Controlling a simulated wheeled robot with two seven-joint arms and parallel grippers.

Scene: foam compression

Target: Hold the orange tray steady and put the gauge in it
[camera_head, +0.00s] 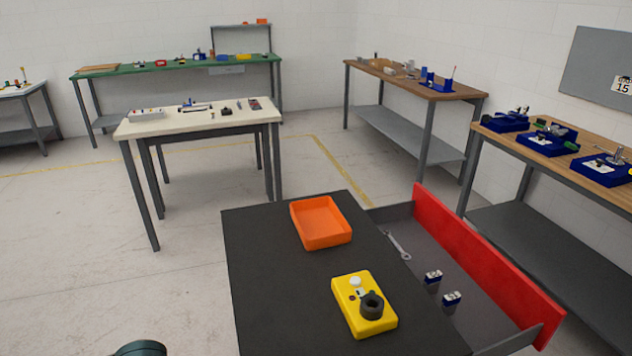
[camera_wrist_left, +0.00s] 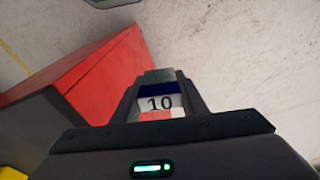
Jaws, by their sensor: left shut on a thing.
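The orange tray (camera_head: 307,238) is shallow and empty and lies flat on the black cabinet top (camera_head: 270,290). My left gripper (camera_wrist_left: 160,98) shows in the left wrist view, shut on a small blue and white piece (camera_wrist_left: 159,103) marked "10", with some red at its lower edge. I cannot tell for sure whether this piece is the gauge. The held piece is not seen in the head view, and the gripper is away from the tray. My right gripper is in neither view.
A yellow device (camera_head: 349,298) with a black ring stands in front of the tray. The cabinet's red-fronted drawer (camera_head: 480,258) is open on the right, holding a wrench (camera_head: 398,245) and two small blue and white pieces (camera_head: 432,280). Benches stand around, with free floor between.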

